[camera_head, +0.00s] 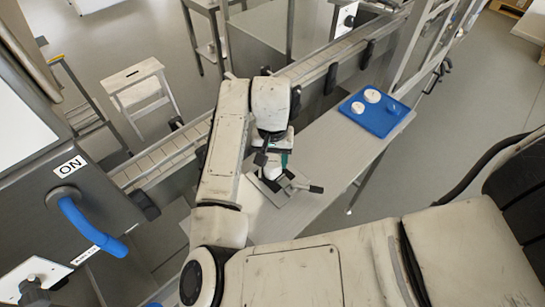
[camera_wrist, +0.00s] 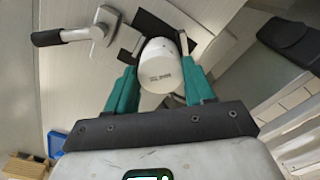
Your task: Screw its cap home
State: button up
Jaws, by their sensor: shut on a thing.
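My gripper (camera_head: 273,160) is low over the bench at a small clamp fixture. In the wrist view its two green fingers (camera_wrist: 159,78) are on either side of a white cylindrical piece with small print on its round face (camera_wrist: 162,66). I take this to be the white cap, with the jar hidden beneath or behind it. The grey fixture (camera_wrist: 103,30) has a dark lever handle and dark jaws beside the white piece. In the head view the fixture (camera_head: 270,190) is partly covered by my gripper. How far the cap is seated cannot be seen.
A blue tray (camera_head: 382,126) with white round pieces on it stands on the bench to the right. A conveyor (camera_head: 165,155) runs behind the bench. The bench between fixture and tray is clear. A machine with a blue lever (camera_head: 90,228) is at left.

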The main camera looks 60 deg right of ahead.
jog(key=shift+c, duration=1.2)
jog(key=m+b, duration=0.1)
jog(key=m, duration=0.1)
jog(key=shift+w+f+m, duration=0.1)
jog(key=shift+f+m, duration=0.05)
jog(key=shift+m, duration=0.25)
jog(key=m, duration=0.3)
jog(key=shift+b, duration=0.35)
jog(key=m+b, duration=0.1)
jog(key=m, duration=0.1)
jog(key=shift+m, duration=0.3)
jog(key=m+b, duration=0.1)
jog(key=m, duration=0.2)
